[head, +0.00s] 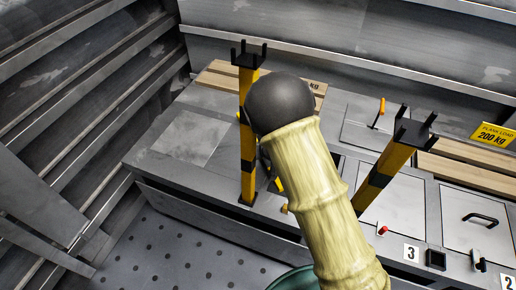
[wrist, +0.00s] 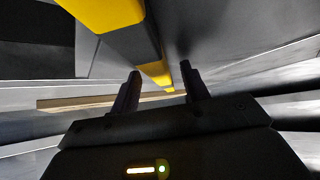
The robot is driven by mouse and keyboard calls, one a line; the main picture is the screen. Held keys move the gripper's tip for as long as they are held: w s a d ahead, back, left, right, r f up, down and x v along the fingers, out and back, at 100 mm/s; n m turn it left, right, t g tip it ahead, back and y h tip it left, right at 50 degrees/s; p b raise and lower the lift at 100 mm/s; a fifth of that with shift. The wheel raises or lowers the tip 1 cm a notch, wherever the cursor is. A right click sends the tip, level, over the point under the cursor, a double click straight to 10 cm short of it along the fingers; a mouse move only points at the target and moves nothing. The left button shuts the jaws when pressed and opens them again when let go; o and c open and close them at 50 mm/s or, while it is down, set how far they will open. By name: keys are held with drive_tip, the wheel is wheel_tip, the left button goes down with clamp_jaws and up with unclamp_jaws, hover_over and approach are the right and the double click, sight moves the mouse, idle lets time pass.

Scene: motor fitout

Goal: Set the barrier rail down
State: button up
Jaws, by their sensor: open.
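Two upright yellow posts with black bands and black forked tops stand on the grey bench in the head view, a left post (head: 248,140) and a right post (head: 385,175). Both forks look empty. No barrier rail can be made out for certain in the head view. In the wrist view a yellow-and-black bar (wrist: 105,14) runs from the top edge towards the space between my fingers; I cannot tell whether it is the rail or a post. My gripper (wrist: 160,85) is open, its two dark fingers apart. In the head view my arm hides most of it.
Wooden planks (head: 470,172) lie at the right and others behind the left post. A yellow load sign (head: 493,134) stands at the back right. An orange handle (head: 380,108), a red knob (head: 383,230) and a black pull handle (head: 480,218) project from the bench. Ribbed walls enclose it.

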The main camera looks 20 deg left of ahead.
drive_tip(key=shift+c, duration=0.4)
clamp_jaws()
drive_tip(key=shift+r, duration=0.1)
wheel_tip(320, 180, up, 18)
drive_tip(key=p, duration=0.8)
